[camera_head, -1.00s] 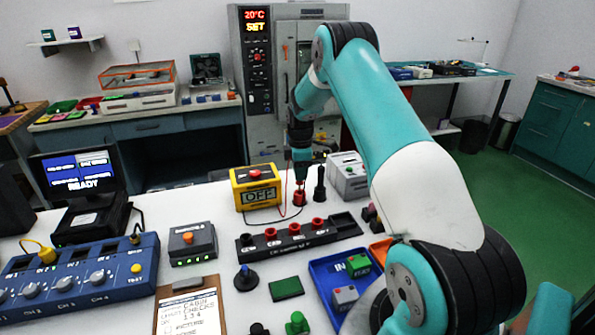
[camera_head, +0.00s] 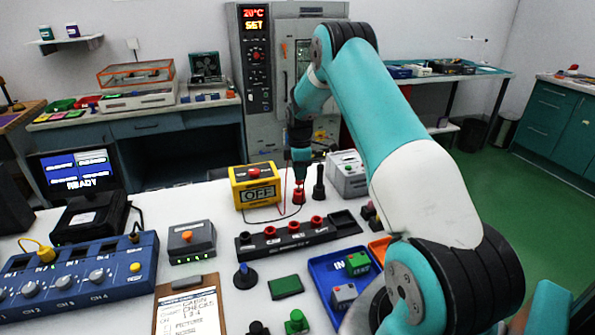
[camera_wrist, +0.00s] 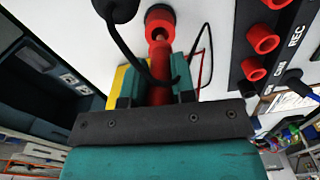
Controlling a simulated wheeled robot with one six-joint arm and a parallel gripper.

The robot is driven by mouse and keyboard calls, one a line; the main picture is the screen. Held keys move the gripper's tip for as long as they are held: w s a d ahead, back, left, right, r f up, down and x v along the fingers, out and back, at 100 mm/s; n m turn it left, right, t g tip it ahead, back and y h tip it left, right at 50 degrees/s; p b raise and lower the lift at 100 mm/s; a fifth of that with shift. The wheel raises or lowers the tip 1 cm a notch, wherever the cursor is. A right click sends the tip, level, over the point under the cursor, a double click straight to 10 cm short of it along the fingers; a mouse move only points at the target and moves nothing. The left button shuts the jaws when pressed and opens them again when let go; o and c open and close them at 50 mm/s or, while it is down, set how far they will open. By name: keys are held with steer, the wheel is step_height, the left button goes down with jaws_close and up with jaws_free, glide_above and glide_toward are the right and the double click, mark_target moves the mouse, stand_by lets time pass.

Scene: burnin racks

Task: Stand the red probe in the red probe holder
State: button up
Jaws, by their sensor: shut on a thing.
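My gripper (camera_head: 301,166) points down over the back of the white table, above the red probe holder (camera_head: 299,197). In the wrist view my gripper (camera_wrist: 161,82) is shut on the red probe (camera_wrist: 159,88), one teal finger on each side. The probe's tip end points at the ring of the red probe holder (camera_wrist: 160,13) and overlaps it in view. I cannot tell whether the tip is inside the hole.
A black probe (camera_head: 319,184) stands just right of the red holder. The yellow meter (camera_head: 255,187) reading OFF is close on the left, and a grey box (camera_head: 348,175) is on the right. A black strip with red sockets (camera_head: 268,242) lies in front.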

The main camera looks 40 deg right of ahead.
steer(key=shift+f+b, duration=0.8)
steer(key=shift+f, duration=0.7)
steer(key=o, duration=1)
steer(key=shift+r, duration=0.2)
step_height(320, 180, up, 17)
steer(key=b, duration=0.2)
